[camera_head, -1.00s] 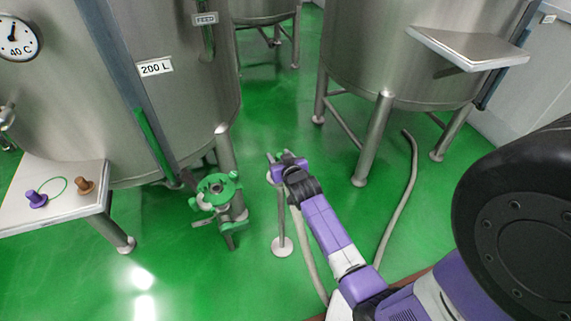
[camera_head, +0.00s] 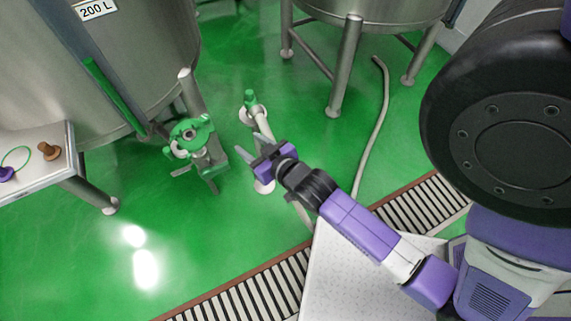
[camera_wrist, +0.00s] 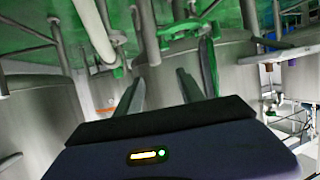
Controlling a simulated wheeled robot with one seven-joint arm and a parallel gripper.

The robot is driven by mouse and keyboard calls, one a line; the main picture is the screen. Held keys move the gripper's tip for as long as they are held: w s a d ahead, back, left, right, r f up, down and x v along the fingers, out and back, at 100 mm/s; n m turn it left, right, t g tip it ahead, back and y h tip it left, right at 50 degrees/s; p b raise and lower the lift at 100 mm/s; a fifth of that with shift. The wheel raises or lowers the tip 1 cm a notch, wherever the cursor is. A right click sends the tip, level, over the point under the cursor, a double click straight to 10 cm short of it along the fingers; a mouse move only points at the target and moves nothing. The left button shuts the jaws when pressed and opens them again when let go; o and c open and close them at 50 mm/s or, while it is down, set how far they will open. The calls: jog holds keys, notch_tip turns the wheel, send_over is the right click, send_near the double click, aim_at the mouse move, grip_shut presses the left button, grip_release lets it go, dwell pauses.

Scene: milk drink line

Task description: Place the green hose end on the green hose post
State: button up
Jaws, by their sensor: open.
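The green hose end (camera_head: 250,98) stands upright in the head view, with a pale ring just below it.
A green valve fitting (camera_head: 190,135) stands left of the post, by the steel tank (camera_head: 120,70). A side table (camera_head: 45,165) with purple and brown plugs is at far left. A second hose (camera_head: 375,130) lies to the right. A floor drain (camera_head: 240,300) runs in front.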

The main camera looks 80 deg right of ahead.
jog(key=s+a+r+n+t+y, duration=0.1)
jog(key=s+a+r+n+y, duration=0.2)
jog(key=s+a+r, duration=0.4)
jog(key=s+a+r+n+t+y, duration=0.2)
jog(key=s+a+r, duration=0.5)
jog(key=a, duration=0.6)
jog(key=n+y, duration=0.1)
jog(key=y, duration=0.1)
jog(key=shift+s+a+r+n+y, duration=0.25)
jog(key=shift+s+a+n+y, duration=0.05)
jog(key=shift+a+n+y, duration=0.1)
